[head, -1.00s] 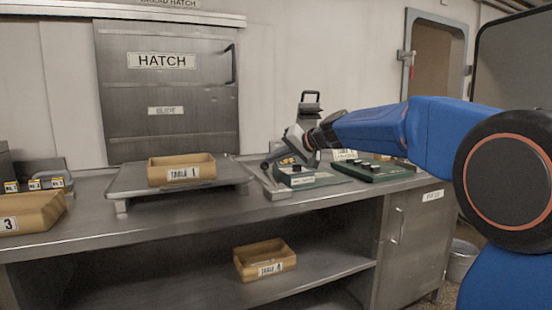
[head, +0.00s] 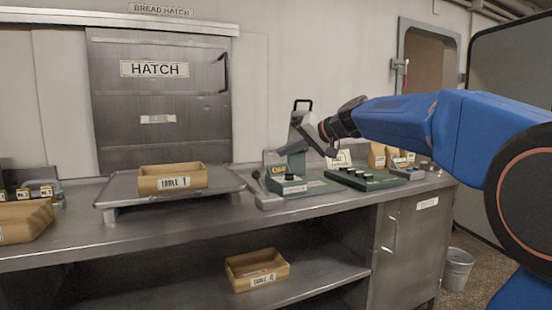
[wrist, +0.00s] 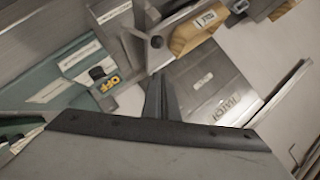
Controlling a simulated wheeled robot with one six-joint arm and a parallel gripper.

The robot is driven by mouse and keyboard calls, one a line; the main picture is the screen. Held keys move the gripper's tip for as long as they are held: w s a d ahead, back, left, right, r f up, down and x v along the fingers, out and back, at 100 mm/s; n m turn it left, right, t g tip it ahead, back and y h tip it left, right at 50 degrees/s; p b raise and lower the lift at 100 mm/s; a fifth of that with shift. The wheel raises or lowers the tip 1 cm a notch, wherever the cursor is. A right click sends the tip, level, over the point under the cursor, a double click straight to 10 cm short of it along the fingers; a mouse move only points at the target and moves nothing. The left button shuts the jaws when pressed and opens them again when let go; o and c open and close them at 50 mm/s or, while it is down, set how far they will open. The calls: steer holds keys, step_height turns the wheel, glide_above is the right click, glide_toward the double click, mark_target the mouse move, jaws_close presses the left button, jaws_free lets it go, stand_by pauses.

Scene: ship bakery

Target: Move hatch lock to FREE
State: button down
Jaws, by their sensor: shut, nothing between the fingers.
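The grey steel hatch (head: 160,90), with its HATCH label and a black handle (head: 226,72), appears closed in the wall. It also shows in the wrist view (wrist: 205,95). No lock marked FREE can be read, so I cannot tell which part is the hatch lock. A small lever with a dark ball (head: 256,175) stands at the left of the green machine (head: 297,163); a ball-ended lever also shows in the wrist view (wrist: 157,41). My gripper (wrist: 157,82) is shut and empty, apparently above the machine, near a yellow OFF tag (wrist: 107,86).
The tray TABLE 1 (head: 172,183) sits on a raised steel plate (head: 225,180) below the hatch. A green control panel (head: 368,180) is right of the machine. Tray TABLE 4 (head: 258,270) is on the shelf below. A bucket (head: 457,269) stands at right.

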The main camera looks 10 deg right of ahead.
steer(key=shift+v, duration=2)
steer(key=shift+s+a, duration=0.1)
steer(key=s+d+f+g+h, duration=0.1)
steer(key=s+d+f+h, duration=0.1)
steer(key=s+f, duration=1)
steer(key=s+d+f+n+g+h, duration=0.1)
steer(key=s+d+f+g+h, duration=0.1)
steer(key=s+f, duration=1)
steer(key=s+d+f+g+h, duration=0.2)
steer(key=s+d+f+h, duration=0.1)
steer(key=s+f, duration=0.9)
steer(key=s+h, duration=0.1)
steer(key=s, duration=0.4)
steer(key=shift+s+d+f+n+h, duration=0.2)
steer(key=shift+s+d+n+h, duration=0.1)
steer(key=shift+n, duration=0.1)
